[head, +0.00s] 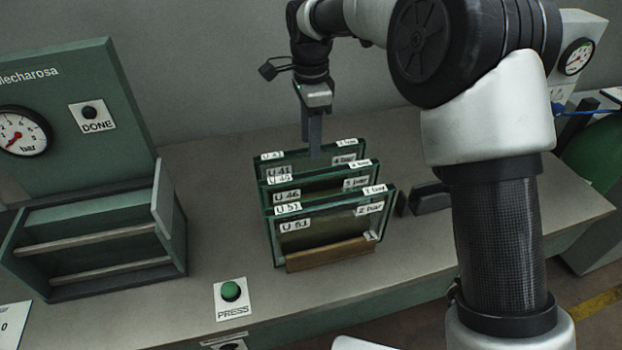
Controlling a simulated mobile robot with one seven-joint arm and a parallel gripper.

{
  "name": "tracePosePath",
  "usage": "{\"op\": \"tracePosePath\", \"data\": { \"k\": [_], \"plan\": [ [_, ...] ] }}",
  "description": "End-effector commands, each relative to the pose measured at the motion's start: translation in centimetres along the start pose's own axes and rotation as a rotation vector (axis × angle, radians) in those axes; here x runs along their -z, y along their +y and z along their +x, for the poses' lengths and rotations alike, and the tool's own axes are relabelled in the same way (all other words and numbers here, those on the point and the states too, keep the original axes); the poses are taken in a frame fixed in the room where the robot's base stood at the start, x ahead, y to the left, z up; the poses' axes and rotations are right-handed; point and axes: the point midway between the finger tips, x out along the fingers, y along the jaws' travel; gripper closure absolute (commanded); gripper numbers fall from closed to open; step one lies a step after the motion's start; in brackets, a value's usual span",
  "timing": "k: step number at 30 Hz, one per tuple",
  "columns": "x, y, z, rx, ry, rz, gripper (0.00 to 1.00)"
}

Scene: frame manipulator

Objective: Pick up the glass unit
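Three glass units stand upright one behind another in a wooden rack (330,254) on the bench. The front glass unit (330,222) has labels that seem to read U 51 and 2 bar. The middle glass unit (322,185) seems to read U 46 and 5 bar. The rear glass unit (290,164) is mostly hidden behind the others; its label seems to read 4 bar. My gripper (314,152) points down at the top edge of the rear unit. The fingers overlap in this view, so their gap and any contact with the glass cannot be told.
A green press frame (100,235) with a pressure gauge (22,132) and a DONE button (90,113) stands at left. A green PRESS button (231,291) is at the front bench edge. Dark blocks (430,198) lie right of the rack. My arm covers the right side.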

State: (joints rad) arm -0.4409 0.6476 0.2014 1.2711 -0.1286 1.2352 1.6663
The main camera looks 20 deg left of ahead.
Motion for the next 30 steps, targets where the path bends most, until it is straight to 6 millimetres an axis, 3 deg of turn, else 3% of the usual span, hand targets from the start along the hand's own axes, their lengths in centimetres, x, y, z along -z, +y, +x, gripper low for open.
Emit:
{"op": "tracePosePath", "data": {
  "k": [12, 18, 19, 26, 30],
  "plan": [
    [0.2, -0.6, 5.0, -0.002, -0.001, -0.001, 0.61],
    [0.2, -0.6, 5.1, 0.0, -0.001, -0.001, 0.61],
    [0.2, -0.6, 5.1, 0.0, -0.001, -0.001, 0.63],
    [0.2, -0.6, 5.1, 0.0, -0.001, -0.001, 1.0],
    [0.2, -0.6, 5.0, 0.0, 0.0, -0.001, 1.0]
  ]
}}
